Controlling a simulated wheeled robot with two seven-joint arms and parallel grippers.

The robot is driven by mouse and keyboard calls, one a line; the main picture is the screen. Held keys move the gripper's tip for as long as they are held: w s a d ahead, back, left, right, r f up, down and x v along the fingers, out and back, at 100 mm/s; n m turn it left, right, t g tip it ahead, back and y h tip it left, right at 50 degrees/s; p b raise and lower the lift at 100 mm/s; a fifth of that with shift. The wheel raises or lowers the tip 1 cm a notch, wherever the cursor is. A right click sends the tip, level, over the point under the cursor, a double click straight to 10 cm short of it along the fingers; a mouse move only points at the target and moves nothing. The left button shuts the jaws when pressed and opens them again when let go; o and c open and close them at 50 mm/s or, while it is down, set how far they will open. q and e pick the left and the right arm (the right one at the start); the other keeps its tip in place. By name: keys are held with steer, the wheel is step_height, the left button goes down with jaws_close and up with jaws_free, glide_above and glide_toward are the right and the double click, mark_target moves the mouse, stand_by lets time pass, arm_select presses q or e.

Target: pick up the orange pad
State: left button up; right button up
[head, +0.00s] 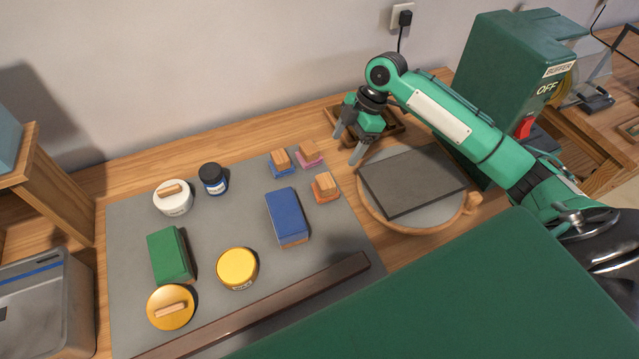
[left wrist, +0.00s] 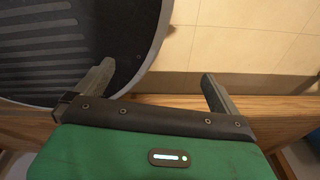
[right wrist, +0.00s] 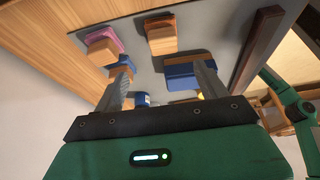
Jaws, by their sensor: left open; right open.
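The orange pad (head: 327,191), a small orange base with a wooden block on top, lies at the right edge of the grey mat. It also shows in the right wrist view (right wrist: 161,36), ahead of the fingers. My right gripper (head: 348,145) is open and empty, above and behind the pad to its right, apart from it. The right fingers also show in the right wrist view (right wrist: 163,78). My left gripper (left wrist: 155,88) is open and empty beside a dark round surface in the left wrist view. It does not show in the head view.
A pink pad (head: 311,156) and a blue pad (head: 279,168) lie close behind the orange one. A blue block (head: 286,216) sits to its left. A round board with a dark slab (head: 412,182) stands at right. Jars and a green block (head: 170,255) occupy the mat's left.

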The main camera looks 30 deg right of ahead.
steer(key=p, duration=0.1)
glide_toward(324, 181)
step_height(324, 181, down, 3)
steer(key=shift+w+a+f, duration=0.1)
steer(key=shift+p+x, duration=0.7)
steer(key=shift+x, duration=1)
steer(key=x, duration=0.1)
steer(key=p+x, duration=0.1)
steer(key=x, duration=0.1)
steer(key=shift+a+f, duration=0.1)
steer(key=shift+a, duration=0.25)
steer(key=shift+f, duration=0.15)
steer(key=c, duration=0.9)
arm_select(q)
steer(key=s+r, duration=0.3)
steer(key=shift+a+r, duration=0.1)
steer(key=shift+r, duration=0.1)
arm_select(e)
steer(key=shift+r, duration=0.6)
arm_select(q)
step_height(324, 181, down, 3)
steer(key=b, duration=0.3)
arm_select(e)
step_height(324, 181, up, 19)
steer(key=shift+f, duration=0.1)
